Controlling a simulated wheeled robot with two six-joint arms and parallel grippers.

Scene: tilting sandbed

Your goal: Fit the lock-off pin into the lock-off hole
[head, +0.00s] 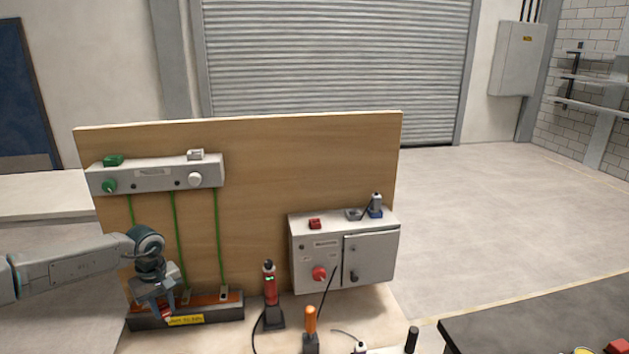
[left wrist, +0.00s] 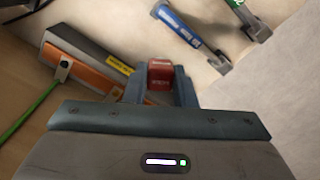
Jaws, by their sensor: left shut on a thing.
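My left gripper (head: 166,312) is low at the left, in front of the wooden board. It is shut on a small red block with white lettering, likely the lock-off pin (left wrist: 160,73), which sits between the fingertips in the left wrist view. The red piece is mostly hidden by the fingers in the head view. A grey control box (head: 370,260) with a red knob (head: 319,273) stands at the board's right, well away from the gripper. I cannot make out for certain which opening is the lock-off hole. My right gripper is not in view.
A dark trough with a yellow label (head: 187,320) lies beside the left gripper. A red tool (head: 270,288) and an orange-handled tool (head: 310,319) stand upright in holders between gripper and box. A cable hangs there. A dark table (head: 540,325) is at right.

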